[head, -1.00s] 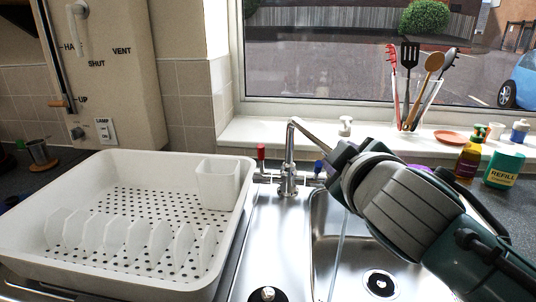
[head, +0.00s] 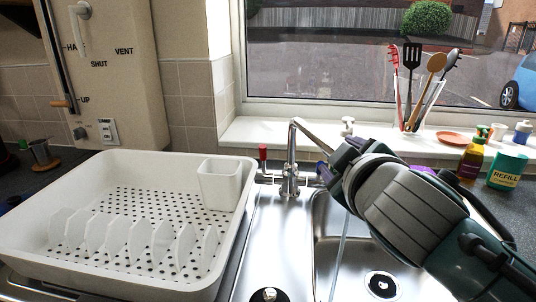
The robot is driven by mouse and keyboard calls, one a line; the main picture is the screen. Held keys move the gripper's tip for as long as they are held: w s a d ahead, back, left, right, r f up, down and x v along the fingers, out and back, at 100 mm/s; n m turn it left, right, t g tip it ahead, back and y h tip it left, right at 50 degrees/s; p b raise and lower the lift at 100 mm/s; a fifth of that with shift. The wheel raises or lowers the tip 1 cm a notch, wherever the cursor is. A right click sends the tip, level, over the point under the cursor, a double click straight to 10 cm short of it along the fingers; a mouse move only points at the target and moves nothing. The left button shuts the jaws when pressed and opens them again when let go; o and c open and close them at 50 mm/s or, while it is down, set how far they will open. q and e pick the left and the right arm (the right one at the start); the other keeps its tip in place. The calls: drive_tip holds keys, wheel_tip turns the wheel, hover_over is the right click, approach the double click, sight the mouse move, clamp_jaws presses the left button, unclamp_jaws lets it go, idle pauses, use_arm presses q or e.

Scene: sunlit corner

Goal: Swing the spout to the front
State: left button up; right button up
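The chrome tap (head: 290,165) stands behind the sink. Its spout (head: 311,132) rises, bends and slopes to the right, and its outer end is hidden behind my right gripper (head: 334,168). A thin stream of water (head: 341,252) falls below the gripper into the right part of the sink. The tap has a red-topped handle (head: 263,153) at left and a blue one (head: 324,172) at right, partly covered by the gripper. The fingertips are not clear, so I cannot tell whether they touch the spout. My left gripper is not in view.
A white dish rack (head: 130,283) with a cup holder (head: 220,186) fills the left. The steel sink (head: 330,222) has a drain (head: 381,284). A utensil holder (head: 425,115) stands on the sill. Bottles (head: 472,158) and a refill tub (head: 507,170) stand at right.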

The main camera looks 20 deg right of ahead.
drive_tip(key=v, duration=0.9)
drive_tip(key=shift+s, duration=0.3)
drive_tip(key=s+a+f+m+g+y+p, duration=0.1)
drive_tip(key=s+f+g+y, duration=0.2)
drive_tip(key=s, duration=0.4)
drive_tip(key=s+a+f+m+g+y, duration=0.1)
drive_tip(key=s+a+f+m+g, duration=0.1)
drive_tip(key=s+f+g, duration=0.3)
drive_tip(key=s+a+f+m+g+y+p, duration=0.1)
drive_tip(key=s+g+y, duration=0.15)
drive_tip(key=s, duration=0.55)
wheel_tip(320, 180, up, 37)
drive_tip(key=p, duration=3.7)
drive_tip(key=shift+w+r+h, duration=0.25)
drive_tip(key=shift+h, duration=0.2)
drive_tip(key=shift+a, duration=0.15)
